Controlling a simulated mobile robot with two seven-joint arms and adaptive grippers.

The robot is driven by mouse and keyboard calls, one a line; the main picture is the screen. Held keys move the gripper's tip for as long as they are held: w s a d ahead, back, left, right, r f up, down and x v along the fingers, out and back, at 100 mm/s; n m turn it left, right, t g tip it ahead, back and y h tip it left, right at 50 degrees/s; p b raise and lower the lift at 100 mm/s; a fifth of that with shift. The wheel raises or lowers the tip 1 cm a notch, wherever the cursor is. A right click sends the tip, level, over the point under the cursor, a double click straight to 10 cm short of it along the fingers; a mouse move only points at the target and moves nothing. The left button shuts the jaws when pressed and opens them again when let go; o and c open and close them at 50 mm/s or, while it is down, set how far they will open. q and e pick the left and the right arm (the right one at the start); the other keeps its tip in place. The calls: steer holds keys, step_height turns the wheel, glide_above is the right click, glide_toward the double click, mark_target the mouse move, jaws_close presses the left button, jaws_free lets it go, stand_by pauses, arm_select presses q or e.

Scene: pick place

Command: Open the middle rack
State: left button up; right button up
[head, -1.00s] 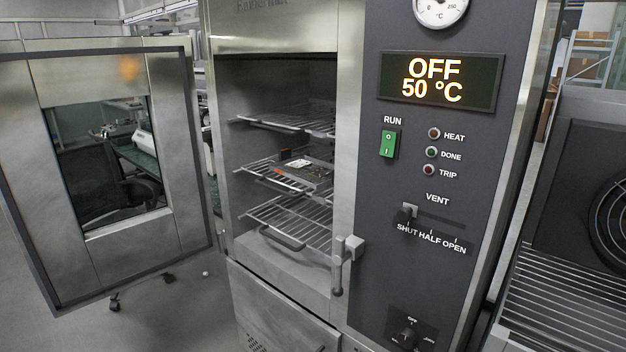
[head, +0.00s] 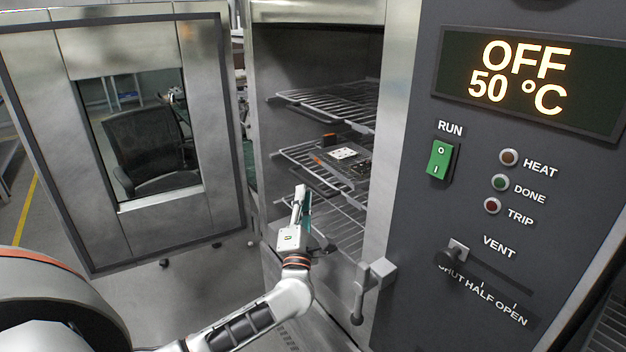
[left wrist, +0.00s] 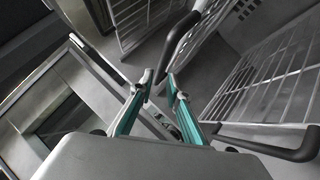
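The oven's middle rack (head: 295,152) is a wire shelf carrying a dark circuit board (head: 350,165) and small parts. My left gripper (head: 302,195) is at the oven opening, just in front of the middle rack, fingers pointing up and inward. In the left wrist view the two teal-lined fingers (left wrist: 160,80) are apart. A dark bar handle (left wrist: 178,42) lies at or just beyond the fingertips; I cannot tell whether it is between them. Nothing looks gripped. My right gripper is not in view.
The oven door (head: 85,195) stands wide open at the left. The top rack (head: 320,100) is above and the bottom rack (head: 345,228) below. A door latch (head: 370,285) sticks out right of the opening. The control panel shows OFF, 50 °C.

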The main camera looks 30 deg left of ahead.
mark_target(305, 179)
arm_select(q)
steer(key=shift+x, duration=2.8)
jaws_close()
